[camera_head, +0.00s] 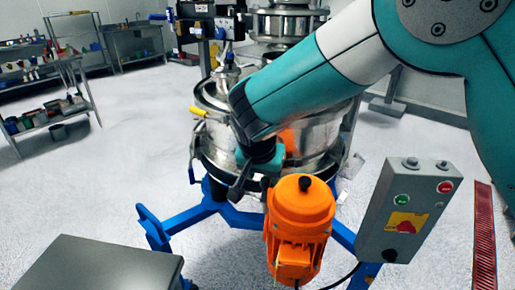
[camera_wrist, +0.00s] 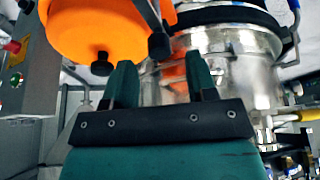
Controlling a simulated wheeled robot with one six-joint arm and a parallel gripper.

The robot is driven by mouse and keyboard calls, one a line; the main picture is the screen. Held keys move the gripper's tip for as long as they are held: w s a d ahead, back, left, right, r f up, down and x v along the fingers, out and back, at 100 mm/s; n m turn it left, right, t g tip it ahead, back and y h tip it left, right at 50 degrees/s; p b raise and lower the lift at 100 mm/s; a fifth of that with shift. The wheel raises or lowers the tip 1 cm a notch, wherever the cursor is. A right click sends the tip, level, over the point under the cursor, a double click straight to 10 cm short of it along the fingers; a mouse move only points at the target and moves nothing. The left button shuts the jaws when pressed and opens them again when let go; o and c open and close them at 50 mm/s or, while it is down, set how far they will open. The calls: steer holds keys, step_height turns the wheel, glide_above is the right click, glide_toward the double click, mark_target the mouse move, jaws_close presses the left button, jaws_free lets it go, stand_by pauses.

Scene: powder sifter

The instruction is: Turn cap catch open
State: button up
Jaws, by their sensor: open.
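The powder sifter (camera_head: 318,140) is a round, shiny steel vessel on a blue frame. Its steel side also shows in the wrist view (camera_wrist: 245,75), with a dark band above. My gripper (camera_head: 243,180) is low at the front of the vessel, beside the orange motor. In the wrist view, my gripper (camera_wrist: 161,82) has its two green fingers apart, with part of the steel vessel and an orange reflection behind the gap. Nothing is clearly held. I cannot single out the cap catch; my arm covers much of the vessel front in the head view.
The orange motor (camera_head: 299,222) stands close to my gripper. A grey control box (camera_head: 408,208) is at the right. A yellow handle (camera_head: 198,112) sticks out at the vessel's left. Blue legs (camera_head: 190,228) spread below. The floor (camera_head: 130,140) at left is clear.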

steer(key=b+v, duration=0.1)
steer(key=v, duration=1.3)
steer(key=shift+s+r, duration=0.15)
steer(key=shift+s, duration=0.05)
